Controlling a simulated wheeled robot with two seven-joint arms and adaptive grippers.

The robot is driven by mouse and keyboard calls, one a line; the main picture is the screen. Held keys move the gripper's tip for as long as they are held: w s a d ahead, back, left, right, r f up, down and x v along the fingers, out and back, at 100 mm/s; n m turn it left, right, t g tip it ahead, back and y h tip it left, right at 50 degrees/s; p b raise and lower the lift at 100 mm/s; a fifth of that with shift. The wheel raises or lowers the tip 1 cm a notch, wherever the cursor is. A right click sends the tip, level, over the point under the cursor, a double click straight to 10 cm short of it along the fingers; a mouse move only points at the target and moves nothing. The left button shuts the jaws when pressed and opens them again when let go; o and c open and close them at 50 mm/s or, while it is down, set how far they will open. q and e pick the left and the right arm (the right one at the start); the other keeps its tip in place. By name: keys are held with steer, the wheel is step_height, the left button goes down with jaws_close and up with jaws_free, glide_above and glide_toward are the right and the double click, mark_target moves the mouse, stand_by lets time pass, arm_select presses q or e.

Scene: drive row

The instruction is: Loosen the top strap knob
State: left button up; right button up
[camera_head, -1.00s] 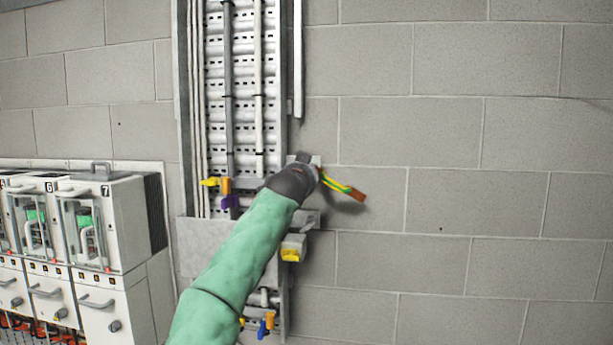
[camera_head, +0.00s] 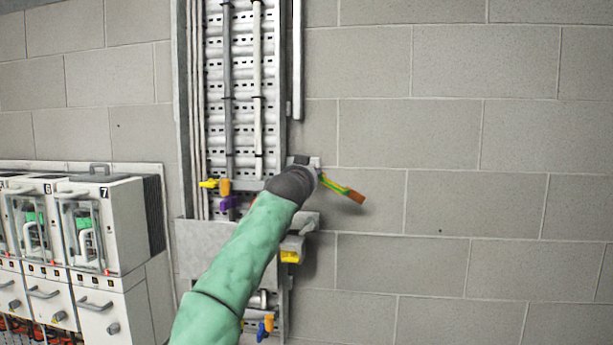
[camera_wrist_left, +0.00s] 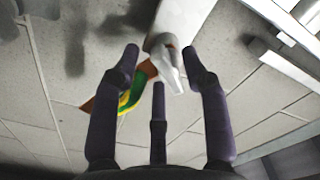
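My left arm reaches up to the right side of the cable ladder in the head view, and its dark gripper (camera_head: 303,178) covers most of what lies behind it. A green-yellow strap (camera_head: 343,188) with a copper-coloured end sticks out to the right of the gripper. In the left wrist view my left gripper (camera_wrist_left: 161,56) has its dark fingers spread. A pale grey knob-like piece (camera_wrist_left: 170,66) lies between the fingertips, with no clear finger contact. The strap (camera_wrist_left: 130,95) shows behind the left finger. My right gripper is in neither view.
The cable ladder (camera_head: 243,110) runs up the block wall. Yellow (camera_head: 209,183), orange and purple pieces sit on it left of my arm. Another yellow piece (camera_head: 289,257) is below the gripper. Numbered cabinets (camera_head: 112,225) stand at left. The wall at right is clear.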

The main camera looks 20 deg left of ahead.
arm_select(q)
steer(key=shift+s, duration=0.2)
steer(key=v, duration=1.1)
steer(key=shift+s+d, duration=0.15)
steer(key=shift+s, duration=0.15)
steer(key=shift+f, duration=0.1)
stand_by(0.4)
